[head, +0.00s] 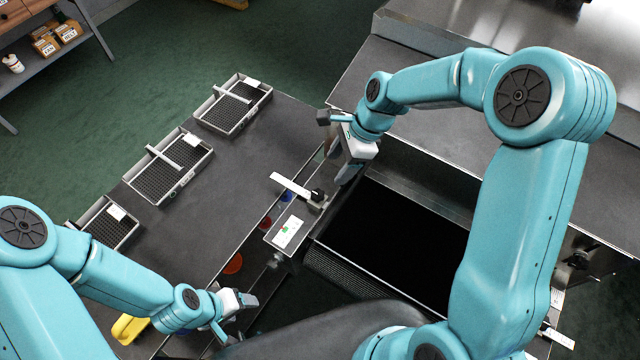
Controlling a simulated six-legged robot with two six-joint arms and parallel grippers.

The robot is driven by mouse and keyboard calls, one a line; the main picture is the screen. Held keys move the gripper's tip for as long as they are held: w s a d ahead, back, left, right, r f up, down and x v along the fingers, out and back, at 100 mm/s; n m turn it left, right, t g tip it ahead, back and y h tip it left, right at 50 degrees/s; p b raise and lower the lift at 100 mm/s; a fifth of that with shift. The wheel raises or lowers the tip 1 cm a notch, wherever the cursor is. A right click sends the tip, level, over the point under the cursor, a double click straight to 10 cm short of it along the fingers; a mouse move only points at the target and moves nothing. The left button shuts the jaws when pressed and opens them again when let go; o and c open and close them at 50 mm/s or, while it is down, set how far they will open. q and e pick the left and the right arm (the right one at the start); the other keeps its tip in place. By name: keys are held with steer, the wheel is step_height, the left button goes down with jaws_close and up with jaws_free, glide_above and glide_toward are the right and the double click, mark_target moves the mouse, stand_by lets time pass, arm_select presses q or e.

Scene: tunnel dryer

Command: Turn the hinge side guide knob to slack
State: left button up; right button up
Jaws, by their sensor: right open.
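A small black knob (318,195) sits on a metal bracket at the left edge of the dryer's dark opening (395,235). A white strip (291,186) reaches left from beside it. I cannot tell from this view whether this is the hinge side knob or how it is set. My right gripper (342,158) is open and empty, above and slightly right of the knob in the picture, apart from it. My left gripper (236,312) is low over the near edge of the table, away from the knob; its jaws are too unclear to read.
Several mesh trays (234,103) lie along the dark table (215,190). A white panel with green and red marks (287,231) is just below the knob. Red (233,264) and blue buttons lie nearby. A yellow object (130,328) is near my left arm. A shelf (62,55) stands at upper left.

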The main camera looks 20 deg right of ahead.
mark_target(319, 194)
steer(key=p+x, duration=0.1)
steer(key=x, duration=1)
steer(key=shift+s+p, duration=0.2)
steer(key=shift+p, duration=0.15)
steer(key=shift+w+f, duration=0.15)
steer(key=shift+f, duration=0.15)
steer(key=shift+a+r, duration=0.1)
steer(key=c, duration=1)
